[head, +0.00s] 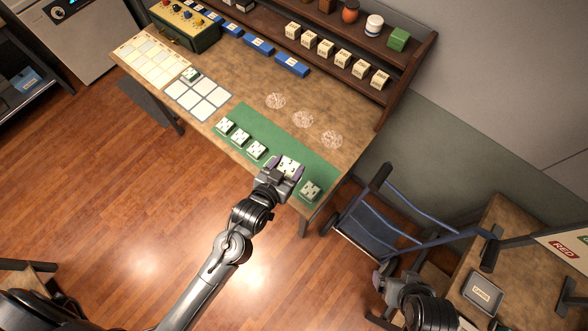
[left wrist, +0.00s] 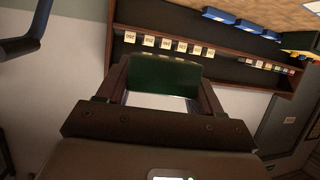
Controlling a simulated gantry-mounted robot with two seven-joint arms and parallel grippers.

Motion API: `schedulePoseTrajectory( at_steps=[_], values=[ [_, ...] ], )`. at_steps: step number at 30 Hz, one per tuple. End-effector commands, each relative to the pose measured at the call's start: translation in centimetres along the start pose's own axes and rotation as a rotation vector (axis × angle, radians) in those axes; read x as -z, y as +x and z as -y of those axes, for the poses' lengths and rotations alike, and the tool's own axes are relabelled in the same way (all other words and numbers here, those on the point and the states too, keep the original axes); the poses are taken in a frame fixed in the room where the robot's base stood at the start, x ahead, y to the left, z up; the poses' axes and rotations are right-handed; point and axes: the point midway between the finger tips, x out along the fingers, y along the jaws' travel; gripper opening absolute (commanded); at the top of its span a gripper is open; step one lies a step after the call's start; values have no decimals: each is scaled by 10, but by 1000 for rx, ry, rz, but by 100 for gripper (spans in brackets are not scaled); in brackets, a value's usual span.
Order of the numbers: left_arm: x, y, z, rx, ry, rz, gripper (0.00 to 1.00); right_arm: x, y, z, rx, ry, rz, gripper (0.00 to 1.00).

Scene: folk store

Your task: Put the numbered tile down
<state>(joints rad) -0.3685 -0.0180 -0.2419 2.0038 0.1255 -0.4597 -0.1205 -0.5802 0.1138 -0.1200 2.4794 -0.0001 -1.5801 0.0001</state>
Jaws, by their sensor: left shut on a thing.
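My left gripper (head: 283,174) is shut on a tile (head: 290,164) with a white, dark-marked face, above the right part of the green mat (head: 298,143). In the left wrist view the tile's green back (left wrist: 165,76) shows between the two fingers (left wrist: 162,95). Several similar tiles lie on the mat: a row of three (head: 240,137) to the left, and one tile (head: 311,188) to the right. Another tile (head: 190,75) lies at the top edge of the white grid board (head: 198,99). My right gripper (head: 382,279) is low at right, its jaws unclear.
A cream grid sheet (head: 152,62) lies at the table's left end. Three pale round patterns (head: 304,119) mark the tabletop. Blue blocks (head: 291,65) line the table's back, below a shelf with cream boxes (head: 342,59). A blue-framed cart (head: 375,232) stands right of the table.

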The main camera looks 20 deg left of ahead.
Motion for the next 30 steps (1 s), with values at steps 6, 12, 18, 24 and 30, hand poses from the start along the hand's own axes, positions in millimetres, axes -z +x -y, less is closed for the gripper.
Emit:
schedulePoseTrajectory(
  at_steps=[6,12,18,24,30],
  values=[
    [-58,47,-41,-76,33,-4,24,-24,74,2,-1,-1,2,90],
    [-87,77,-70,-128,54,-5,24,-40,122,2,-5,-6,2,90],
    [-101,98,-86,-158,66,-4,24,-51,158,2,-8,-10,3,90],
    [-104,109,-90,-165,69,-4,24,-57,176,3,-8,-10,2,90],
    [-103,112,-89,-165,68,-2,24,-59,181,4,-6,-7,1,90]
  ],
)
